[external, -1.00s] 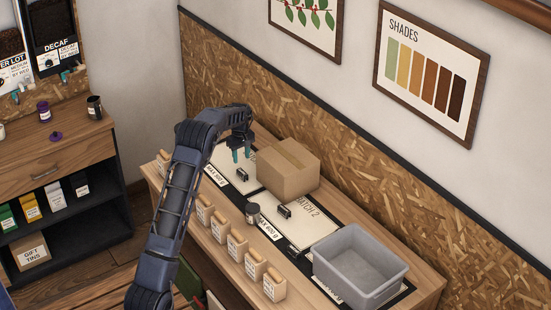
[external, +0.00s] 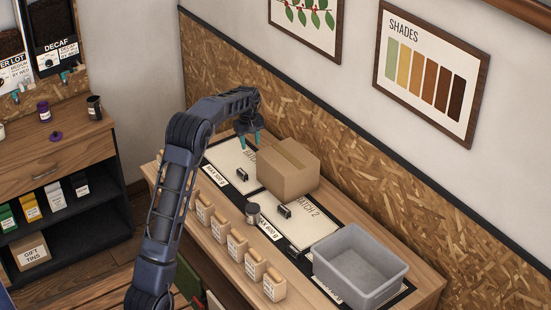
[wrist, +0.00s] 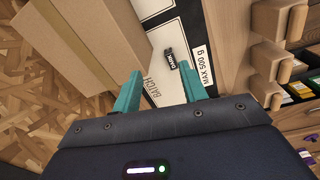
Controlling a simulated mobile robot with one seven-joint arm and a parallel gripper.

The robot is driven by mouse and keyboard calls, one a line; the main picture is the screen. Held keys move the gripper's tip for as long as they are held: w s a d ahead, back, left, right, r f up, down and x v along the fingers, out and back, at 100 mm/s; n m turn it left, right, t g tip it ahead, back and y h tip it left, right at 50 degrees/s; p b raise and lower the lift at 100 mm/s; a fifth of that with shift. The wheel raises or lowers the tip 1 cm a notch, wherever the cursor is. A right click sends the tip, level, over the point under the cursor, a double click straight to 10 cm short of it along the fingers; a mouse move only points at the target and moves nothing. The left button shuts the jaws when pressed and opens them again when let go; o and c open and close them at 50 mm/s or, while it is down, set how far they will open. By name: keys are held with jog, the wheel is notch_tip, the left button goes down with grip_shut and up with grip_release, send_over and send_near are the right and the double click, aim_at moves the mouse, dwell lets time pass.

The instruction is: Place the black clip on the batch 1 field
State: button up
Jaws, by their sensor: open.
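A small black clip (external: 243,174) stands on the left pale field (external: 226,155), whose front strip reads MAX 500 g. In the wrist view this clip (wrist: 170,58) shows a white label and rests on the field beside the word BATCH; the field's number is hidden. A second black clip (external: 284,211) stands on the BATCH 2 field (external: 310,232). My gripper (external: 247,140) is open and empty above the back part of the left field, apart from the clip. In the wrist view its teal fingertips (wrist: 160,82) are spread, with the clip beyond them.
A cardboard box (external: 288,170) stands right beside the left field and covers part of the BATCH 2 field. A grey bin (external: 360,265) is at the right end.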

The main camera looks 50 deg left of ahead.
jog(key=s+d+r+m+t, duration=0.1)
jog(key=s+d+r+m, duration=0.1)
jog(key=s+d+r, duration=0.5)
jog(key=s+d+r+m, duration=0.3)
jog(key=s+d+r, duration=0.1)
jog(key=d, duration=0.7)
jog(key=s+d+r+m+t, duration=0.1)
jog(key=s+d+r+m, duration=0.1)
jog(key=s+d+r, duration=0.5)
jog(key=s+d+f+m+t, duration=0.1)
jog(key=s+d+f+m, duration=0.2)
jog(key=s+d, duration=0.7)
jog(key=s+d+f+m+t, duration=0.1)
jog(key=s+d+f+m, duration=0.3)
jog(key=s+d, duration=0.5)
jog(key=s+m, duration=0.1)
jog(key=s, duration=0.6)
jog(key=shift+s+d+m, duration=0.2)
jog(key=shift+d+m, duration=0.15)
jog(key=shift+m, duration=0.05)
